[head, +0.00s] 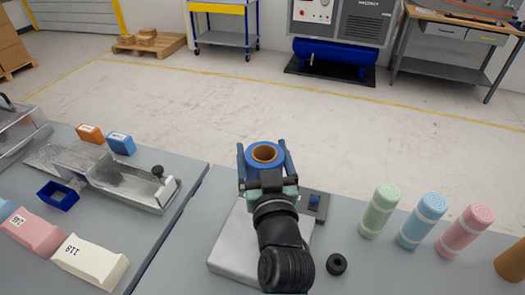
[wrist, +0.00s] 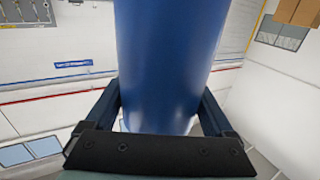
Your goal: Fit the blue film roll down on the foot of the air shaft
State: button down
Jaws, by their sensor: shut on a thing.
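The blue film roll (head: 253,164) stands upright with its brown cardboard core showing at the top. My gripper (head: 264,151) is shut on the roll, one finger on each side of it. In the wrist view the blue roll (wrist: 170,60) fills the middle, between the gripper fingers (wrist: 162,112). A pale metal base plate (head: 232,245) lies on the table under my arm. The air shaft and its foot cannot be made out; the roll and my arm hide what is behind and below them.
A small box with a blue button (head: 316,203) sits right of the plate, with a black ring (head: 337,264) nearer. Green (head: 381,209), blue (head: 423,222) and pink (head: 465,231) banded rolls stand at right. The left table holds a metal trough (head: 120,183) and foam blocks (head: 90,262).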

jog(key=shift+f+b, duration=0.95)
jog(key=shift+f, duration=0.1)
jog(key=shift+f+b, duration=1.85)
jog(key=shift+b, duration=0.1)
jog(key=shift+f, duration=0.2)
jog(key=shift+f+b, duration=1.7)
jog(key=shift+b, duration=0.25)
jog(key=shift+f+b, duration=0.3)
jog(key=shift+f+b, duration=1.85)
jog(key=shift+f, duration=0.2)
